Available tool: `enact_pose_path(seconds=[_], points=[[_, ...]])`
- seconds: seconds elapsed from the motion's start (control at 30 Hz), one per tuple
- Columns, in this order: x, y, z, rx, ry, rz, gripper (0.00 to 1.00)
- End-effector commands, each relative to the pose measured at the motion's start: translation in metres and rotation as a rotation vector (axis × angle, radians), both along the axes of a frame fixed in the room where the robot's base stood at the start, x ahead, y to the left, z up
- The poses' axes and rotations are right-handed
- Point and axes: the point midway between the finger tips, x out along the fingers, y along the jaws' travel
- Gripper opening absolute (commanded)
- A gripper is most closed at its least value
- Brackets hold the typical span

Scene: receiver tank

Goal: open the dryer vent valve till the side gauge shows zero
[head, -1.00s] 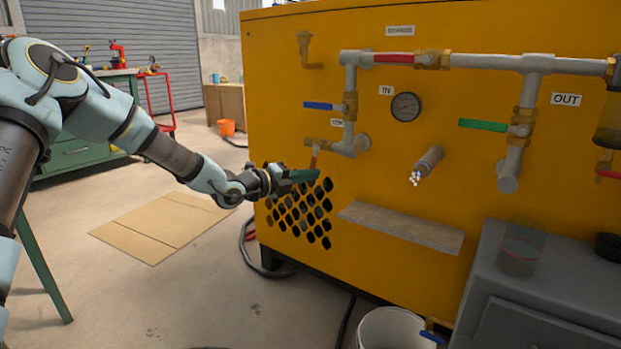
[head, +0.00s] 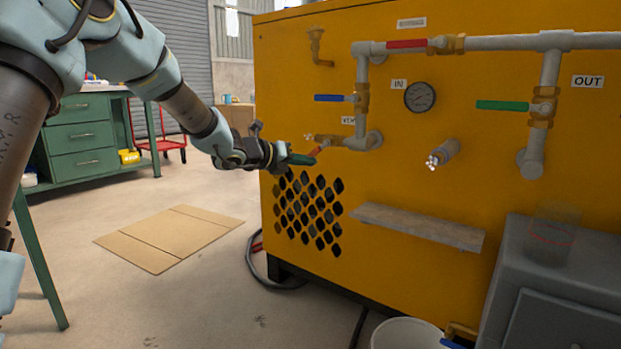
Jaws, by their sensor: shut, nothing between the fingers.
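The vent valve (head: 328,139) is a small brass valve at the left end of the lower grey pipe, beside a small label that seems to read VENT. Its red lever (head: 319,150) slants down to the left. My gripper (head: 304,159) is shut and empty, its green fingertips at or very near the lever's lower end; I cannot tell whether they touch. A few pale specks show at the brass valve's left end. The round side gauge (head: 420,96) is on the yellow dryer panel (head: 400,180), right of the IN label. Its needle is too small to read.
Blue (head: 333,98), green (head: 502,105) and red (head: 407,44) levers sit on nearby pipes. White specks show at an open pipe stub (head: 445,152). A shelf (head: 420,227) juts out below. A grey cabinet (head: 540,290) and white bucket (head: 405,335) stand at right. Cardboard lies on open floor.

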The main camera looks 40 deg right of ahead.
Motion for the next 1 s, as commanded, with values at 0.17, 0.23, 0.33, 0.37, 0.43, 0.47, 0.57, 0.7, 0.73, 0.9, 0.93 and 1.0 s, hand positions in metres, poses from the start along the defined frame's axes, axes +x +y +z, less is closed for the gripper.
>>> enact_pose_path(seconds=[0.17, 0.23, 0.33, 0.37, 0.43, 0.47, 0.57, 0.7, 0.73, 0.9, 0.93, 1.0], points=[[0.005, 0.001, 0.004, 0.022, -0.1, 0.001, 0.0], [0.007, 0.001, 0.006, 0.03, -0.127, 0.002, 0.0], [0.008, 0.002, 0.008, 0.038, -0.156, 0.002, 0.0], [0.008, 0.002, 0.009, 0.04, -0.162, 0.001, 0.0], [0.009, 0.002, 0.01, 0.043, -0.175, 0.001, 0.0], [0.009, 0.002, 0.01, 0.044, -0.179, 0.001, 0.0], [0.009, 0.002, 0.011, 0.047, -0.186, 0.002, 0.0], [0.009, 0.002, 0.011, 0.048, -0.188, 0.002, 0.0], [0.009, 0.002, 0.011, 0.048, -0.188, 0.002, 0.0], [0.009, 0.002, 0.011, 0.048, -0.187, 0.001, 0.0], [0.009, 0.002, 0.011, 0.048, -0.187, 0.001, 0.0], [0.009, 0.002, 0.01, 0.048, -0.187, 0.001, 0.0]])
